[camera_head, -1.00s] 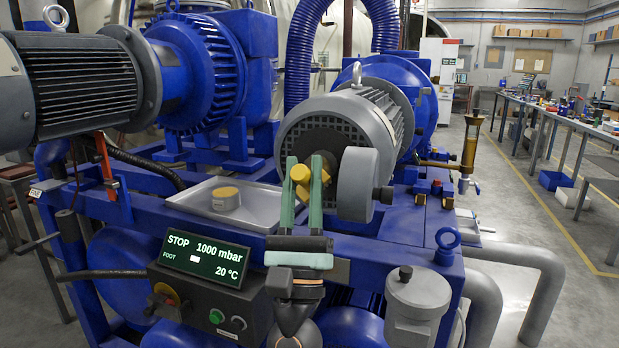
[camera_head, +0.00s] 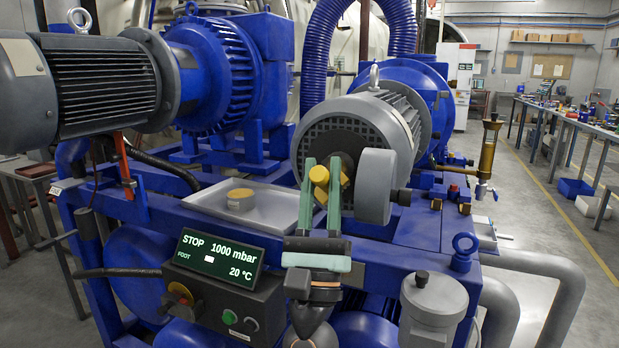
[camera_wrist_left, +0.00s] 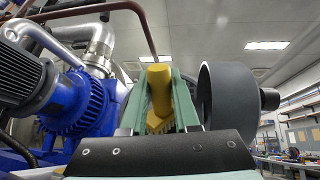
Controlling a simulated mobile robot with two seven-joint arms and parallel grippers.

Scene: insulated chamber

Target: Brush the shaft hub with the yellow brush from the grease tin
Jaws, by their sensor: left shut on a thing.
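My left gripper (camera_head: 321,187) is shut on the yellow brush (camera_head: 320,176), which sits between its green fingers just in front of the grey motor's dark end face. The brush also shows in the left wrist view (camera_wrist_left: 159,92), upright between the fingers, with bristles low down. The grease tin (camera_head: 240,200), yellow on top, stands on the metal tray. My right gripper is not in view.
The metal tray (camera_head: 277,212) lies left of my gripper on the blue frame. A control box with a display (camera_head: 218,255) is at the lower left. A grey canister (camera_head: 433,305) stands at the lower right. The grey motor (camera_head: 352,130) rises behind the gripper.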

